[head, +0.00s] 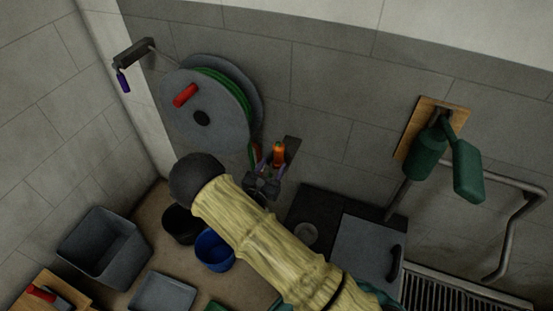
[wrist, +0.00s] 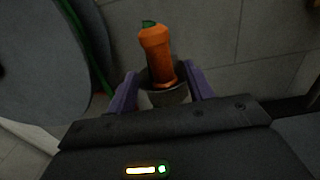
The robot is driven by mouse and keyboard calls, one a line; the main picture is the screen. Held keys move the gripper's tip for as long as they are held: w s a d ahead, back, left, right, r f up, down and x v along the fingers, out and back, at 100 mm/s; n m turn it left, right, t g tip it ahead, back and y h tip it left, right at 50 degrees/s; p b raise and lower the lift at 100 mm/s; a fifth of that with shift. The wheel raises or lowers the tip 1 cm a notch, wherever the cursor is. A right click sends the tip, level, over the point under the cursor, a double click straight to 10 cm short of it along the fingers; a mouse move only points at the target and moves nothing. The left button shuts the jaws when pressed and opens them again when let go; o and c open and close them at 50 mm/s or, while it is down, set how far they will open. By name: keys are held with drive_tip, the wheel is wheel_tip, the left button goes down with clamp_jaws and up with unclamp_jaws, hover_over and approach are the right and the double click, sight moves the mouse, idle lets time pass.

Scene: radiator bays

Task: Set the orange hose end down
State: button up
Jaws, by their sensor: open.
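The orange hose end (head: 278,154) stands upright against the wall, just right of the hose reel. In the wrist view the orange hose end (wrist: 156,55) has a green tip and its lower end sits in a dark round holder (wrist: 167,95). My gripper (head: 268,172) is at the hose end. In the wrist view my gripper's purple fingers (wrist: 160,88) are open, one on each side of the holder and the hose end's base, with gaps visible. The grey hose reel (head: 202,118) carries green hose and a red handle.
A black bucket (head: 182,224) and a blue bucket (head: 214,252) stand on the floor below my arm. A grey bin (head: 103,248) is at left. A grey cabinet (head: 366,256), a radiator grille (head: 440,292) and a bent pipe rail (head: 520,205) are at right.

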drive_tip(key=v, duration=0.6)
drive_tip(key=shift+s, duration=0.1)
idle(0.5)
drive_tip(key=s+d+r+m+g+h, duration=0.35)
drive_tip(key=d+m+g, duration=0.35)
drive_tip(key=d, duration=0.3)
drive_tip(key=s+d+r+m+g+h, duration=0.2)
drive_tip(key=s+d+m+g, duration=0.2)
drive_tip(key=d+m+g, duration=0.5)
drive_tip(key=s+d+r+m+t+y, duration=0.1)
drive_tip(key=s+d+r+m+y, duration=0.2)
drive_tip(key=s+r+m+y, duration=0.5)
wheel_tip(320, 180, up, 2)
drive_tip(key=m+y, duration=0.3)
drive_tip(key=m, duration=0.5)
drive_tip(key=shift+s+t+y, duration=0.2)
drive_tip(key=shift+t+y, duration=0.1)
drive_tip(key=shift+y, duration=0.05)
